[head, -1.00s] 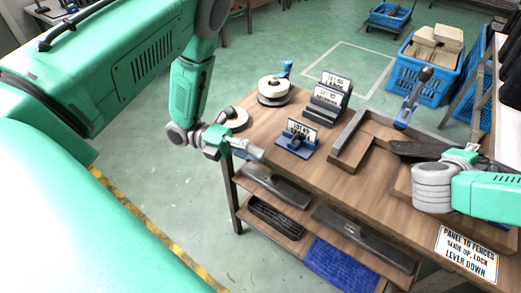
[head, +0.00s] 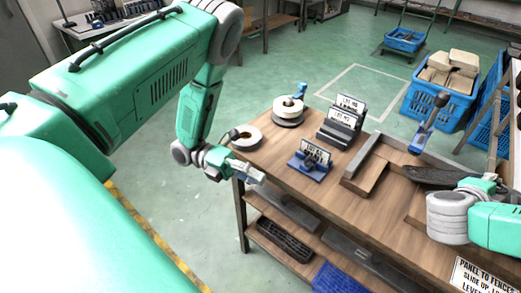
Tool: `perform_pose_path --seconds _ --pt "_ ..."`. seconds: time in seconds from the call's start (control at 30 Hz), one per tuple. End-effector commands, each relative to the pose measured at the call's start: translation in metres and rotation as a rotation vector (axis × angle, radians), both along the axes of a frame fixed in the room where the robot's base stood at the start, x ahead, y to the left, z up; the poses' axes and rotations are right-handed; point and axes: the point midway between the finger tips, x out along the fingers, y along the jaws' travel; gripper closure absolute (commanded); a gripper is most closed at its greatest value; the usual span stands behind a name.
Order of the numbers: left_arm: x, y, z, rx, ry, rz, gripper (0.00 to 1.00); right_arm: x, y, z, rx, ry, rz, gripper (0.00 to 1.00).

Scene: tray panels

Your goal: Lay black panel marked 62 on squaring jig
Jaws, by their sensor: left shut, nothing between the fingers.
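A dark flat panel (head: 428,175) is over the jig's right part, beside my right gripper (head: 482,184). No number is readable on it, and I cannot tell whether it rests or is held. My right gripper's fingers are mostly hidden by its wrist. My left gripper (head: 248,173) is shut and empty, at the bench's left edge, well away from the panel.
A blue-based label stand (head: 311,160), a larger card holder (head: 342,122), and white tape rolls (head: 288,108) stand left of the jig. A printed sign (head: 482,278) is at the front edge. Blue crates (head: 437,99) stand on the floor behind.

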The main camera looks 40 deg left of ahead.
Motion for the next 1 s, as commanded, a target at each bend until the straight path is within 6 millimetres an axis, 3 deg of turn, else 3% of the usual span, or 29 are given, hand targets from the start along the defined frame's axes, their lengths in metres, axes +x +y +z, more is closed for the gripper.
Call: perform_pose_path --seconds 1.0 --pt "-0.0007 0.0011 -0.0038 0.0 0.0 0.0 1.0 -0.0004 -0.0001 -0.0081 -0.003 0.004 0.001 1.0"
